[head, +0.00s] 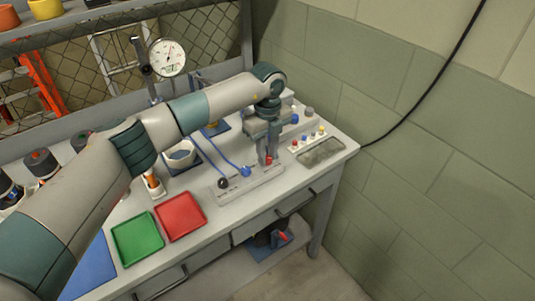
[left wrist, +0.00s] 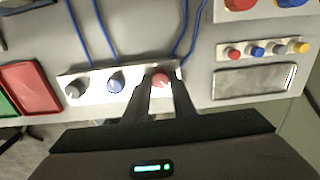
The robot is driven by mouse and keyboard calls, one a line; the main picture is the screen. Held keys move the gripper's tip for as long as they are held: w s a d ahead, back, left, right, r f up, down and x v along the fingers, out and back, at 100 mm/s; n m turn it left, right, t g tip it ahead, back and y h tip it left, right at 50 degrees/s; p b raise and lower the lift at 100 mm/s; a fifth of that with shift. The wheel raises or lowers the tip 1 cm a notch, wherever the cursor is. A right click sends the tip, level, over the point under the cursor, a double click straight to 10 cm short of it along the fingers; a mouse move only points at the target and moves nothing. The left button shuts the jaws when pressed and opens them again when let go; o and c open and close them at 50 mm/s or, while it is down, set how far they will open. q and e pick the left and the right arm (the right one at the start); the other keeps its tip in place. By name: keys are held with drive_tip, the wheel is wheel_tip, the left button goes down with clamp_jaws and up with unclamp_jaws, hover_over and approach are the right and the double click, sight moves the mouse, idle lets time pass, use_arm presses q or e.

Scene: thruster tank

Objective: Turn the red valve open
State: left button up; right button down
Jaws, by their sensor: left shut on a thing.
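The red valve (left wrist: 161,79) is a small round red knob at the right end of a pale manifold strip (left wrist: 96,74). A blue knob and a dark knob sit to its left on the same strip. My left gripper (left wrist: 162,84) has its two fingers on either side of the red valve and is shut on it. In the head view the left gripper (head: 268,155) points down over the red valve (head: 268,160), which shows partly between the fingers. The valve's turn angle is hard to tell. My right gripper is in neither view.
Blue hoses run behind the strip. A red tray (head: 181,217) and a green tray (head: 137,239) lie to the left on the bench. A panel with several coloured buttons (left wrist: 263,49) and a grey plate (left wrist: 255,80) lie to the right. A round gauge (head: 168,58) stands behind.

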sight(267, 158)
use_arm(q)
drive_tip(key=shift+w+r, duration=0.1)
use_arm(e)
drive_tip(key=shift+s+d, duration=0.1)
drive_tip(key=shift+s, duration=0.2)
use_arm(q)
drive_tip(key=o, duration=1.1)
drive_tip(key=shift+c, duration=0.2)
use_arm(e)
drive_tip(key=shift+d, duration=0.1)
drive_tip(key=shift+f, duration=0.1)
use_arm(q)
drive_tip(key=shift+r, duration=0.55)
wheel_tip(267, 158, up, 16)
drive_tip(key=b, duration=0.4)
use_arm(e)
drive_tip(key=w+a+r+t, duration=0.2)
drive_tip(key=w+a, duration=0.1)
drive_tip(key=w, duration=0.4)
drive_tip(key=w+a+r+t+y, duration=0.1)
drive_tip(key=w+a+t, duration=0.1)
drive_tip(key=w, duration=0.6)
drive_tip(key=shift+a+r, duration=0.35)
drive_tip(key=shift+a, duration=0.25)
use_arm(q)
drive_tip(key=shift+r, duration=0.1)
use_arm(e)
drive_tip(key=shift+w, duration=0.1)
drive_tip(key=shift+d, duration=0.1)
